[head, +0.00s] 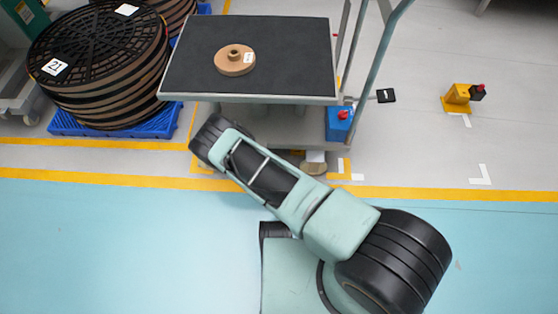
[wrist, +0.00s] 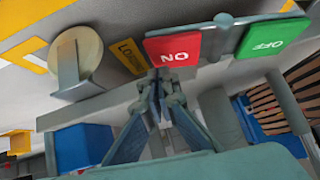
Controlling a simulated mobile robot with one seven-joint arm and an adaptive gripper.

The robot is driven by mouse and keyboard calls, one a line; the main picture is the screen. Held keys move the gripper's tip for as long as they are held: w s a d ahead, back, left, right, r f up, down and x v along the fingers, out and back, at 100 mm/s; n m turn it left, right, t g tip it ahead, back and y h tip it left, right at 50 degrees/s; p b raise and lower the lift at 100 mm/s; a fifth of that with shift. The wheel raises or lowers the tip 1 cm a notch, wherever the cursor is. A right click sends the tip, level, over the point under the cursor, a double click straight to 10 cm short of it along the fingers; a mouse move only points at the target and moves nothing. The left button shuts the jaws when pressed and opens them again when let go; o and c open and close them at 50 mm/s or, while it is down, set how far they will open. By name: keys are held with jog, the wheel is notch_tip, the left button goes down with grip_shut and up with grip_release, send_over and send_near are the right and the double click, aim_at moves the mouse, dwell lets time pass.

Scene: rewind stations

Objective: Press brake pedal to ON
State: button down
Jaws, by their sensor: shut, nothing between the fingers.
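The brake pedal shows in the wrist view as a bar with a red plate (wrist: 173,47) marked ON and a green plate (wrist: 264,37) marked OFF, the lettering upside down. My gripper (wrist: 160,78) is shut and empty, its fingertips at the lower edge of the red plate. I cannot tell whether they touch it. In the head view my arm reaches to the front of the cart (head: 325,97), and my fingers and the pedal plates are hidden there.
A caster wheel (wrist: 80,62) stands left of the pedal. Reels (head: 100,75) are stacked on a blue pallet (head: 115,130) at the left. The cart carries a small brown disc (head: 235,60). A blue box (head: 339,124) sits at its right. Floor in front is clear.

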jog(key=shift+d+f+y+b, duration=0.25)
jog(key=shift+f+y+b, duration=0.05)
jog(key=shift+f, duration=0.4)
jog(key=shift+f, duration=0.1)
